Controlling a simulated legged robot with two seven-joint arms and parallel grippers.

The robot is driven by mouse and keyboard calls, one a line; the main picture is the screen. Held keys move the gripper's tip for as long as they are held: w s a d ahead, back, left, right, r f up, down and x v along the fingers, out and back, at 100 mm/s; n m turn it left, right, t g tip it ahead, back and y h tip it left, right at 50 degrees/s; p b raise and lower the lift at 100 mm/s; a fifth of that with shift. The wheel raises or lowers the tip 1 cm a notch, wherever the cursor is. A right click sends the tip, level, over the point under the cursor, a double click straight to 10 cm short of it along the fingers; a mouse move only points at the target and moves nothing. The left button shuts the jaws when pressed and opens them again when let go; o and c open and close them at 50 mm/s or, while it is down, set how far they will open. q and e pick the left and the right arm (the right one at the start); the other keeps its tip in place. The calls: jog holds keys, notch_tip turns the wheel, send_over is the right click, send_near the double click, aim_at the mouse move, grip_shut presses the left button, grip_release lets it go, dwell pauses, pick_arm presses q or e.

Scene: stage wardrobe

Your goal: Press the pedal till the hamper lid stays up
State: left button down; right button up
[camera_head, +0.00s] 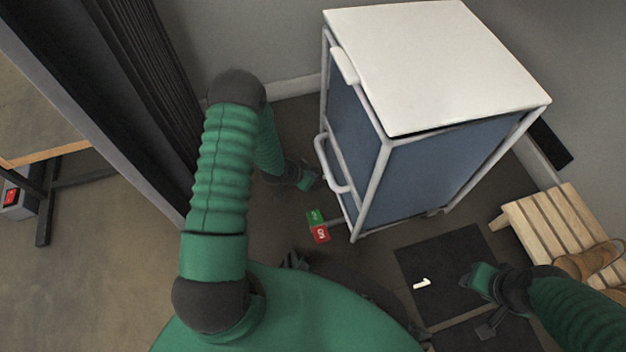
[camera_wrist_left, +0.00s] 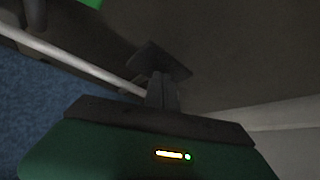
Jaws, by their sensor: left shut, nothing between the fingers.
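The hamper (camera_head: 420,180) has blue cloth sides in a white frame. Its white lid (camera_head: 440,65) lies flat and down on top. The likely pedal, a small green and red piece (camera_head: 318,227) with white marks, sits low at the hamper's left foot, beside a white bar. My left gripper (camera_head: 318,183) is shut and empty, low beside the hamper's left side and behind the coloured piece. Its shut fingers (camera_wrist_left: 161,92) also show in the left wrist view, near a white bar and blue cloth. My right gripper (camera_head: 472,283) is over the dark mat; its jaws are unclear.
A dark mat (camera_head: 420,262) with a white mark lies in front of the hamper. A slatted wooden bench (camera_head: 545,222) with a brown shoe (camera_head: 588,260) stands at the right. A black curtain-like panel (camera_head: 145,70) and a red switch box (camera_head: 12,198) are at the left.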

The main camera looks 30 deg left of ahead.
pick_arm(q)
jog(key=shift+s+a+f+b, duration=0.1)
jog(key=shift+f+b, duration=0.6)
jog(key=shift+f, duration=0.65)
jog(key=shift+s+f+b, duration=0.1)
jog(key=shift+f+b, duration=0.6)
jog(key=shift+f, duration=0.65)
jog(key=shift+w+r, duration=0.1)
jog(key=shift+r, duration=0.05)
jog(key=shift+r+p, duration=0.2)
jog(key=shift+p, duration=0.1)
notch_tip(320, 180, up, 10)
jog(key=p, duration=0.9)
jog(key=shift+p, duration=0.4)
jog(key=shift+f, duration=0.15)
